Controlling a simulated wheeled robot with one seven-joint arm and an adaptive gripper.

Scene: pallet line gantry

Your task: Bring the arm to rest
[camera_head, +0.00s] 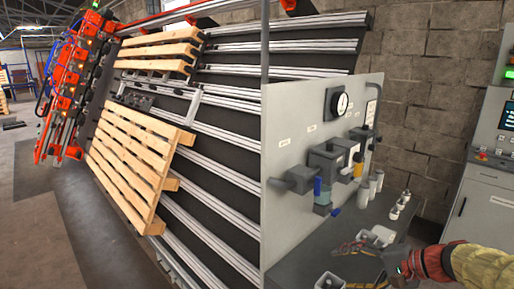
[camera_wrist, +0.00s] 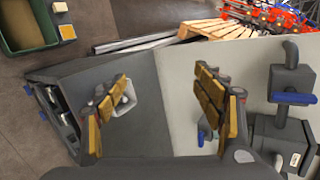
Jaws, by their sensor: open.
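My gripper (camera_wrist: 160,92) is open in the wrist view, with its two yellow-padded fingers spread wide and nothing between them. Behind the fingers are a dark bench top (camera_wrist: 140,112) and a pale upright panel (camera_wrist: 182,85). A small white cup (camera_wrist: 124,102) on the bench shows partly behind the left finger. In the head view my gripper (camera_head: 372,257) is at the lower right, over the bench in front of the panel (camera_head: 300,130). My red and yellow arm reaches in from the right edge. Whether the fingers touch anything there cannot be told.
A control cabinet (camera_head: 485,205) is at the right. Wooden pallets (camera_head: 135,160) lean on the sloped rack. Open floor (camera_head: 35,235) lies left.

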